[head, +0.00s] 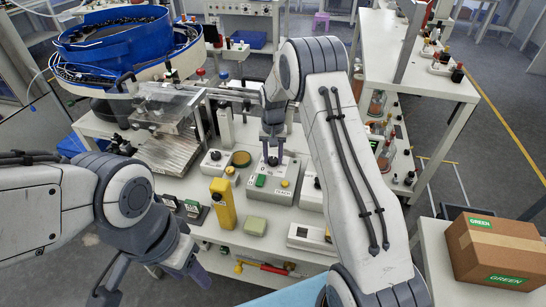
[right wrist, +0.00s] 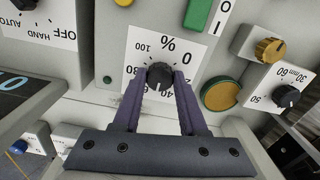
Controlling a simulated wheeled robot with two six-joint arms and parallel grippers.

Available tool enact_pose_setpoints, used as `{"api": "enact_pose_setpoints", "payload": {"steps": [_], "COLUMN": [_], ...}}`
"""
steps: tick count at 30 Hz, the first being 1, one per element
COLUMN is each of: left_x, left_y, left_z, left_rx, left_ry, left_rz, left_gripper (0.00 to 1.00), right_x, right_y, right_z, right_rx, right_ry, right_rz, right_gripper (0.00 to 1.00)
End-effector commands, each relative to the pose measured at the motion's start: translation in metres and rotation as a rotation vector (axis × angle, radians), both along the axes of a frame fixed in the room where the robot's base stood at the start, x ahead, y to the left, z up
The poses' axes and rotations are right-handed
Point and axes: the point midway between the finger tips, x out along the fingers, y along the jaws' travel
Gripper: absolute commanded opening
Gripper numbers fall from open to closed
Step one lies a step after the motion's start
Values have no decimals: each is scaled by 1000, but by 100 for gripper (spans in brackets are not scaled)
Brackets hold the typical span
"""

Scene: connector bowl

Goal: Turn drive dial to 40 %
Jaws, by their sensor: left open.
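The drive dial (right wrist: 160,76) is a small black knob on a white plate marked %, with 0, 40, 80 and 100 readable around it. My right gripper (right wrist: 163,78) has its two purple fingers on either side of the knob, and the knob fills the gap between the tips. The knob's pointer is too small to read. In the head view the right gripper (head: 272,150) reaches down to the dial's pale control box (head: 270,196). My left gripper (head: 150,290) is open and empty at the lower left, in front of the bench.
A yellow block-shaped device (head: 222,203) stands left of the control box. A blue bowl feeder (head: 125,45) is at the back left, a cardboard box (head: 495,250) at the right.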

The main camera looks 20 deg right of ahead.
Motion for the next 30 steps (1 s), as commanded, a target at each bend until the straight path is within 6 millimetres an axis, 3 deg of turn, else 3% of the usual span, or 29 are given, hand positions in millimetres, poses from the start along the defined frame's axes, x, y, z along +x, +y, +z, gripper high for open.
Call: {"api": "enact_pose_setpoints", "payload": {"steps": [5, 16, 27, 28, 30], "left_x": [0, 0, 0, 0, 0], "left_y": [0, 0, 0, 0, 0], "left_z": [1, 6, 6, 6, 6], "left_rx": [0, 0, 0, 0, 0], "left_ry": [0, 0, 0, 0, 0], "left_rz": [0, 0, 0, 0, 0], "left_gripper": [50, 50, 50, 50, 50], "right_x": [0, 1, 2, 2, 2], "right_y": [0, 0, 0, 0, 0], "right_z": [1, 1, 1, 1, 1], "right_rx": [1, 0, -1, -1, -1], "right_ry": [0, -2, -4, -4, -4], "right_rz": [52, 430, 473, 473, 472], "right_gripper": [0, 0, 0, 46, 72]}}
